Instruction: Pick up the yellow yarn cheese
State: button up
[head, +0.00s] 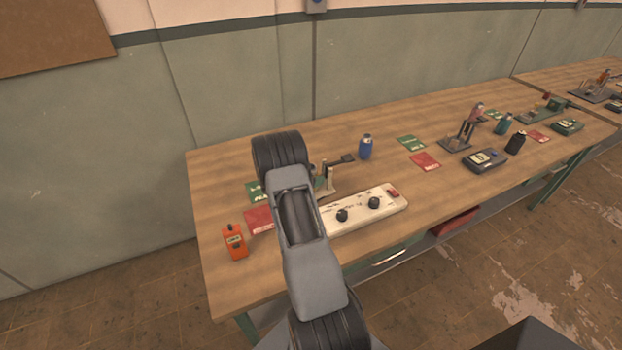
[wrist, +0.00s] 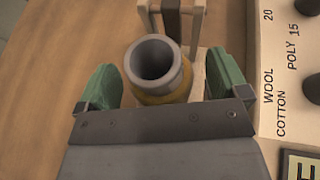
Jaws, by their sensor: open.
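The yellow yarn cheese (wrist: 168,96) stands upright in the wrist view, with its grey hollow tube facing the camera and a band of yellow yarn below. My gripper (wrist: 164,82) is open, with one green finger to the left of the cheese and one to the right. Gaps show between the fingers and the cheese. The gripper's dark front plate hides the cheese's near lower part. In the head view my arm hides both the cheese and the gripper.
A pale stand (wrist: 197,20) rises just behind the cheese. A white control panel (head: 362,209) with black knobs lies close on the right. An orange device (head: 235,242), a blue bottle (head: 365,147) and red and green cards share the wooden table (head: 225,180).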

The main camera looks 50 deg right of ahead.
jog(key=shift+d+f, duration=0.15)
jog(key=shift+d, duration=0.15)
jog(key=c, duration=1)
jog(key=shift+c, duration=0.6)
